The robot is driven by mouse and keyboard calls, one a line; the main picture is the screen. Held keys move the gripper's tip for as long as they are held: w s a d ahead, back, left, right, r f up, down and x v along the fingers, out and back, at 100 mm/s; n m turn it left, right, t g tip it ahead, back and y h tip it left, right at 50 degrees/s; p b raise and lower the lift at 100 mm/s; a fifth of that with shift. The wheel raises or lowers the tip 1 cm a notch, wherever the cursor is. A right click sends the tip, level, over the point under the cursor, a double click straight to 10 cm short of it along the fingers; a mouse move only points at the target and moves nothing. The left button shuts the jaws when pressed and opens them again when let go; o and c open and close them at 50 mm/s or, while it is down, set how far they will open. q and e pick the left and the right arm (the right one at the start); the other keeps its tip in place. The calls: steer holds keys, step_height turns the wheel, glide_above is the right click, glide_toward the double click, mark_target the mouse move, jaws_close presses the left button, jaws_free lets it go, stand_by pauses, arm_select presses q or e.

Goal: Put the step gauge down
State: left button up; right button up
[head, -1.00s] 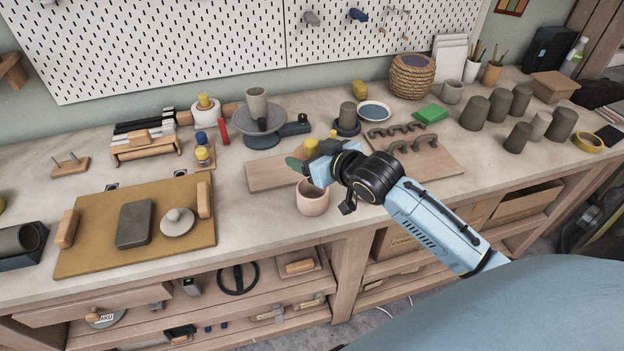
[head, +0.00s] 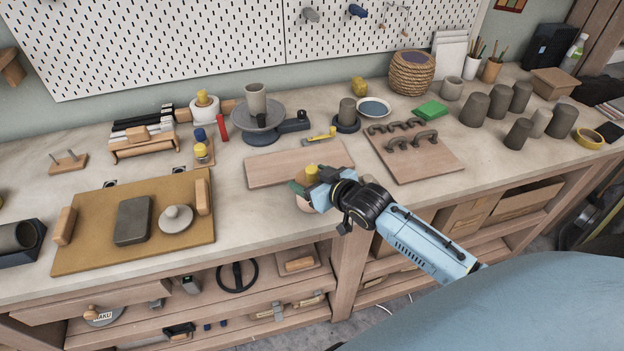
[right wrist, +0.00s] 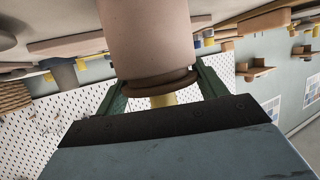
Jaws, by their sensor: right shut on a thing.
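My right gripper (head: 306,186) is low over the front edge of the bench, its green fingers shut on what I take to be the step gauge, whose yellow top (head: 311,169) shows just above the jaws. In the right wrist view, the yellow part (right wrist: 163,98) and a brown rim (right wrist: 160,86) lie between the fingers. A large pinkish cylinder (right wrist: 150,40) adjoins that rim. A bit of pinkish surface shows under the gripper in the head view, mostly hidden. I cannot tell whether it is one piece with the gauge. My left gripper is out of view.
Behind the gripper lies a bare wooden board (head: 285,165) with a yellow-handled tool (head: 320,137) at its back edge. A board with dark handles (head: 425,160) is to the right, a brown work board (head: 90,235) to the left.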

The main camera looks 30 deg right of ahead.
steer(key=shift+s+a+f, duration=0.1)
steer(key=shift+s+f, duration=0.1)
steer(key=shift+f, duration=0.3)
steer(key=shift+s+a+f, duration=0.1)
steer(key=shift+s+f, duration=0.1)
steer(key=shift+f, duration=0.3)
steer(key=o, duration=1)
steer(key=shift+w+f, duration=0.1)
steer(key=shift+w, duration=0.05)
steer(key=shift+w+d, duration=0.15)
steer(key=shift+r, duration=0.5)
steer(key=r+v, duration=0.1)
steer(key=v, duration=1.1)
steer(key=shift+p, duration=0.45)
